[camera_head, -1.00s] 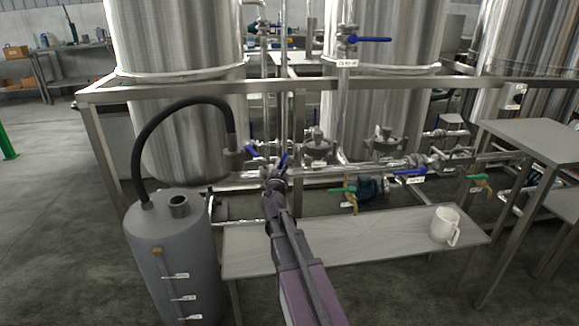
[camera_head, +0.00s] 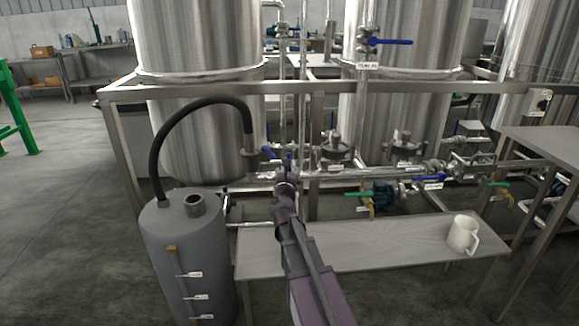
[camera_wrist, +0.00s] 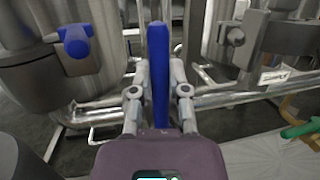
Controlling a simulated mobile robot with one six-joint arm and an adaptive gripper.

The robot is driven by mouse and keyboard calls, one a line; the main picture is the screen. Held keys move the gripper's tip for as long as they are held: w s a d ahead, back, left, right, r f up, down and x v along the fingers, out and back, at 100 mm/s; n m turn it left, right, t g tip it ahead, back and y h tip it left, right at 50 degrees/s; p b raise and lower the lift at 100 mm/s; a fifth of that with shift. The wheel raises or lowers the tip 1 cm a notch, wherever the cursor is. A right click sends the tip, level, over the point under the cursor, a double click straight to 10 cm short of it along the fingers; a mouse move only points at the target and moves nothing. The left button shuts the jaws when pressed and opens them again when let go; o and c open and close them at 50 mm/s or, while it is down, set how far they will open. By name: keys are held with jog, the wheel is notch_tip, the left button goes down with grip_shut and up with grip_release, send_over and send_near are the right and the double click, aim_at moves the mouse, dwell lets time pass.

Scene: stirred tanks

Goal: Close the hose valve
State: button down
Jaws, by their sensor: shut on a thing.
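My gripper (camera_head: 287,178) reaches over the bench to the pipework near the left tank. In the wrist view, my gripper (camera_wrist: 159,72) is shut on a blue valve lever (camera_wrist: 158,38), with one finger on each side of it. The lever stands upright in that view; in the head view only a small blue part of it (camera_head: 288,157) shows above the gripper. The black hose (camera_head: 196,104) arches from the grey cylinder to a pipe fitting just left of the gripper. A second blue handle (camera_head: 267,152) lies beside the hose end, and a blue handle (camera_wrist: 76,42) shows at left in the wrist view.
The grey cylinder (camera_head: 185,245) stands at left below the hose. A narrow bench (camera_head: 370,245) with a white mug (camera_head: 462,235) lies below the pipes. A metal frame rail (camera_head: 310,88) crosses before the tanks. Green-handled valves (camera_head: 358,194) sit to the right.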

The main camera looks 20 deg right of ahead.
jog(key=shift+a, duration=0.1)
jog(key=c, duration=0.6)
grip_release()
jog(key=shift+s, duration=0.1)
jog(key=shift+s, duration=0.1)
